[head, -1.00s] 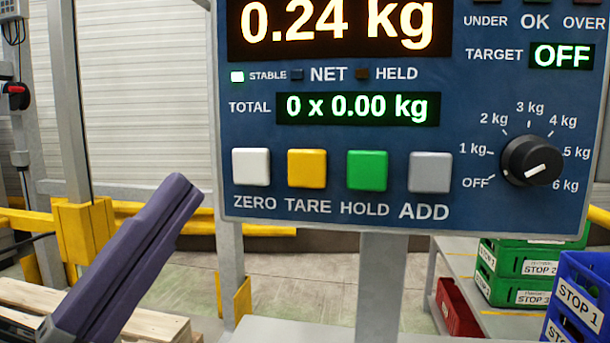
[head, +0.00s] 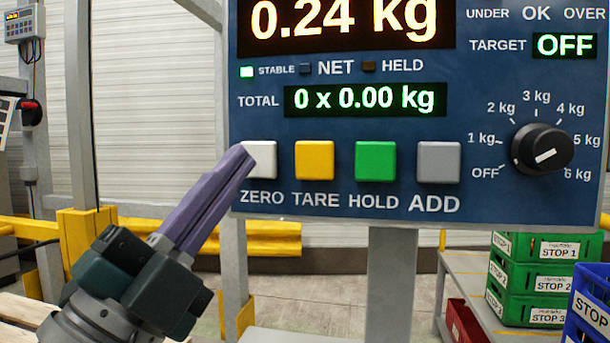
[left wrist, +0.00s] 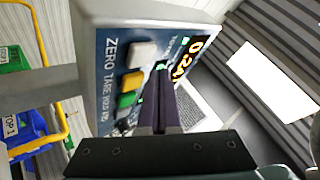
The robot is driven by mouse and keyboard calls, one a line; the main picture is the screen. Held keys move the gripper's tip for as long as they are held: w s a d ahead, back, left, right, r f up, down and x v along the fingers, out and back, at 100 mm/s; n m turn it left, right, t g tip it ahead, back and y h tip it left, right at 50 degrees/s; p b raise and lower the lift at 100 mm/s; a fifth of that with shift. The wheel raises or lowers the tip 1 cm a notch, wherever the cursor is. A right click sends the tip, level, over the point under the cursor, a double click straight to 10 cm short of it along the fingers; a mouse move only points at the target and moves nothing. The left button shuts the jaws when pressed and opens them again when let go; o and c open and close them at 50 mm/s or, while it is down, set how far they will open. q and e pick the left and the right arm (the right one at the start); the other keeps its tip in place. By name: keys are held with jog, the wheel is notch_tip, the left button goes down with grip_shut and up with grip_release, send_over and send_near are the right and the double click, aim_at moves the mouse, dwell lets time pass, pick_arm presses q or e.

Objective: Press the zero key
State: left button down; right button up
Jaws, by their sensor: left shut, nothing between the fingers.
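The white ZERO key (head: 264,160) is at the left end of a row of keys on the blue scale panel (head: 400,205). My left gripper (head: 243,156) is shut and empty, its purple fingers pointing up and right. Its tips overlap the left edge of the ZERO key in the head view; I cannot tell whether they touch it. In the left wrist view the ZERO key (left wrist: 141,54) shows clear of the fingers (left wrist: 160,96), up and to their left. The weight display (head: 350,22) reads 0.24 kg. My right gripper is not in view.
To the right of ZERO are the yellow TARE key (head: 314,160), green HOLD key (head: 375,161) and grey ADD key (head: 438,162). A black knob (head: 542,149) is at the panel's right. Green crates (head: 540,280) and a blue crate (head: 590,305) stand lower right.

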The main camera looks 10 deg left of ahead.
pick_arm(q)
jog(key=shift+w, duration=0.45)
dwell(1.5)
jog(key=shift+w, duration=0.1)
jog(key=shift+w+b, duration=0.3)
jog(key=shift+b, duration=0.05)
jog(key=shift+w, duration=0.4)
dwell(0.7)
jog(key=shift+s, duration=0.1)
jog(key=shift+s+p, duration=0.3)
jog(key=shift+s, duration=0.45)
